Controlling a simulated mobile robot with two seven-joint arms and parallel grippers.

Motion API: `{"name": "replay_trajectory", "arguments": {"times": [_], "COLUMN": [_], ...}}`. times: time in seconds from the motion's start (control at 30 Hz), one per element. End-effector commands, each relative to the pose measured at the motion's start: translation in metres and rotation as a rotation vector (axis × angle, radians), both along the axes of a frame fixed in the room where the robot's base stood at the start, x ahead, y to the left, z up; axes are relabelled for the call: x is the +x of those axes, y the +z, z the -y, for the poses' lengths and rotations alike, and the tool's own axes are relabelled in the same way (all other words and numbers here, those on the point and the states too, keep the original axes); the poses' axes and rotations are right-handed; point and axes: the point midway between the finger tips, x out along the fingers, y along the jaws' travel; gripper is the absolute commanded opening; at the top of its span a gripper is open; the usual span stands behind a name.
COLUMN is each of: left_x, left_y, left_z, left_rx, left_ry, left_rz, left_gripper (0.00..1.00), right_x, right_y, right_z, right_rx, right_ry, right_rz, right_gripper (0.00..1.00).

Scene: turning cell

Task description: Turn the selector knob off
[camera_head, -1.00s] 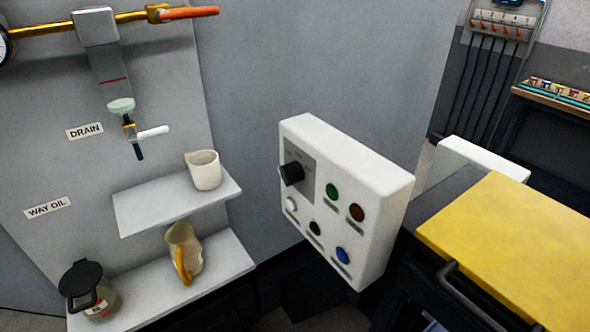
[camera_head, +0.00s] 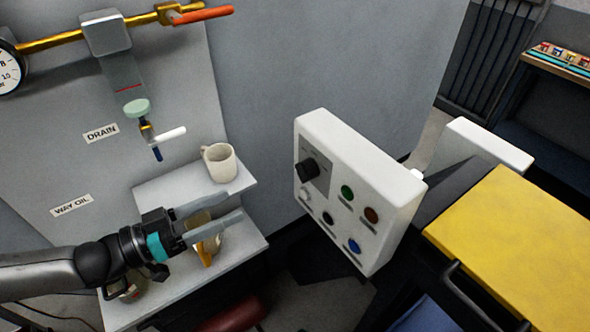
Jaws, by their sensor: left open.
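The black selector knob (camera_head: 307,171) sits on a dark grey plate at the upper left of the white control box (camera_head: 400,217). Its exact setting is too small to read. My left gripper (camera_head: 240,204) is open, with its two grey fingers apart and pointing right toward the box. It is left of the knob and lower in the picture, apart from it. The gripper is in front of the shelves and partly covers the jug (camera_head: 207,250). Nothing shows held between its fingers. My right gripper is not in view.
A cup (camera_head: 219,163) stands on the upper shelf (camera_head: 165,197). A yellow-topped cabinet (camera_head: 520,240) is at right. Open space lies between shelves and box.

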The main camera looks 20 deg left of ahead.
Motion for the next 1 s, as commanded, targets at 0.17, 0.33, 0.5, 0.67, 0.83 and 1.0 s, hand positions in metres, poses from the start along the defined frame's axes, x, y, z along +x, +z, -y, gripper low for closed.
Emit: {"name": "replay_trajectory", "arguments": {"times": [0.17, 0.33, 0.5, 0.67, 0.83, 1.0], "left_x": [0.005, 0.017, 0.03, 0.042, 0.054, 0.067], "left_y": [0.004, 0.004, 0.004, 0.004, 0.005, 0.005], "left_z": [0.004, 0.015, 0.026, 0.037, 0.048, 0.059], "left_rx": [-0.014, -0.013, -0.013, -0.013, -0.011, -0.011], "left_ry": [-0.009, -0.008, -0.007, -0.008, -0.008, -0.007], "left_rz": [0.01, 0.012, 0.013, 0.011, 0.013, 0.011], "left_gripper": [0.8, 0.8, 0.8, 0.8, 0.8, 0.8], "right_x": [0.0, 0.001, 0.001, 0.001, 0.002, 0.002], "right_y": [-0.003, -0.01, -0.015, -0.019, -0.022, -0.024], "right_z": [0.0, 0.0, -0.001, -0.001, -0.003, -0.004], "right_rx": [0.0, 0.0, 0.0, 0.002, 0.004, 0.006], "right_ry": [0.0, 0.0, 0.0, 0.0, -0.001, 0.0], "right_rz": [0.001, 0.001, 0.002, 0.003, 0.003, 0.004], "right_gripper": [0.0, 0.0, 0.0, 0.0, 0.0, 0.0]}}
